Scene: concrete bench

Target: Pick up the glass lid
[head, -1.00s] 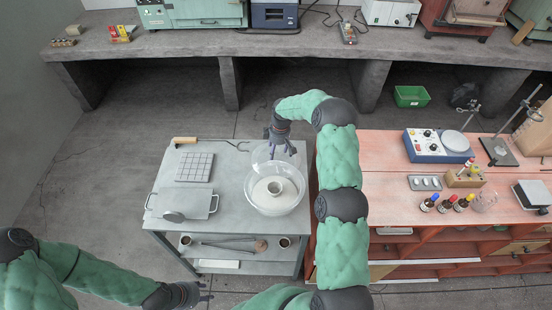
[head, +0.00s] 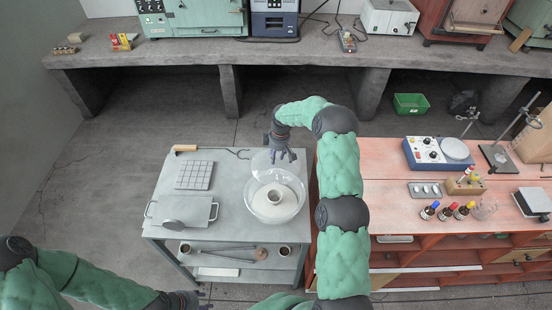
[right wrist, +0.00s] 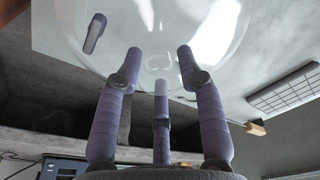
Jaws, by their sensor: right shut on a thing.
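The clear glass lid (head: 261,164) shows faintly over the far rim of the large glass bowl (head: 252,205), at the fingers of my right gripper (head: 283,155). In the right wrist view the lid (right wrist: 220,55) is a wide transparent dome across the top, with the purple fingers of my right gripper (right wrist: 160,70) against it. These fingers are shut on the lid, though the exact contact is hard to see.
The grey cart (head: 228,180) also carries a gridded plate (head: 195,175), a handled tray (head: 197,207) and a wooden-handled hooked tool (head: 186,149). The red bench (head: 385,185) stands close at the right with small bottles (head: 445,213). Open floor lies left of the cart.

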